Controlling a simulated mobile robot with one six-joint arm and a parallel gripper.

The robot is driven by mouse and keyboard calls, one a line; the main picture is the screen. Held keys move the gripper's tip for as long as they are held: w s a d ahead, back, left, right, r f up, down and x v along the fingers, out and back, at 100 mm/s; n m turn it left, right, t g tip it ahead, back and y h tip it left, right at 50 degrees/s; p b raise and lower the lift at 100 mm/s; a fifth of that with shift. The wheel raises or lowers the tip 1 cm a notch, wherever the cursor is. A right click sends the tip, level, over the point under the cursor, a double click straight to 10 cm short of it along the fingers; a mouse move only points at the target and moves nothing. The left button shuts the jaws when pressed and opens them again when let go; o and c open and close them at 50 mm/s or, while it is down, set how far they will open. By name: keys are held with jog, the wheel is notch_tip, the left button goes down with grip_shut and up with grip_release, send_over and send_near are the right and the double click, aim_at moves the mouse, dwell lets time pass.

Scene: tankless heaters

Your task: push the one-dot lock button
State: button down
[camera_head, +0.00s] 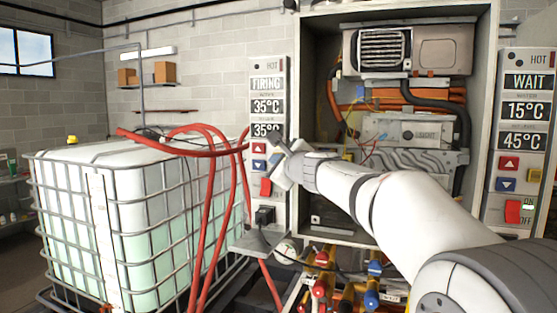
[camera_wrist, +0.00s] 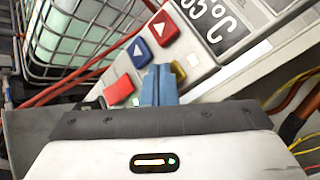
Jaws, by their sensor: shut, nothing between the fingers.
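The left heater panel (camera_head: 282,85) shows FIRING, 35°C and HOT. A yellow button (camera_wrist: 179,71) on it shows in the wrist view, partly covered by my fingertips; it appears to be the lock button. My gripper (camera_wrist: 160,70) is shut and empty, its blue fingers together right at this button. I cannot tell whether they touch it. In the head view my gripper (camera_head: 278,160) is in front of the left panel and hides the yellow button there.
A red up button (camera_wrist: 162,28), a blue down button (camera_wrist: 139,52) and a red switch (camera_wrist: 118,89) sit left of my fingers. The right panel (camera_head: 526,110) shows WAIT and has its own yellow button (camera_head: 534,175). Red hoses (camera_head: 215,190) and a caged tank (camera_head: 130,210) stand left.

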dwell(0.3)
jog(key=shift+s+a, duration=0.2)
jog(key=shift+s, duration=0.35)
jog(key=s+a+b, duration=0.1)
jog(key=s+a, duration=0.1)
jog(key=s, duration=0.3)
jog(key=shift+s, duration=0.35)
jog(key=s+d+f+n+g+h, duration=0.2)
jog(key=s+d+f+n+g, duration=0.2)
jog(key=s+f, duration=0.6)
jog(key=s+d+f+n+g+h, duration=0.3)
jog(key=s+d+f+n, duration=0.6)
jog(key=f, duration=0.4)
jog(key=s+d+f+n+g+h, duration=0.2)
jog(key=s+d+f+n+g, duration=0.3)
jog(key=s+f+n, duration=0.3)
jog(key=s+d+f, duration=0.1)
jog(key=s+f, duration=0.2)
jog(key=s, duration=0.2)
jog(key=shift+s+d+f+h, duration=0.15)
jog(key=shift+d+f+h, duration=0.1)
jog(key=shift+d+h, duration=0.1)
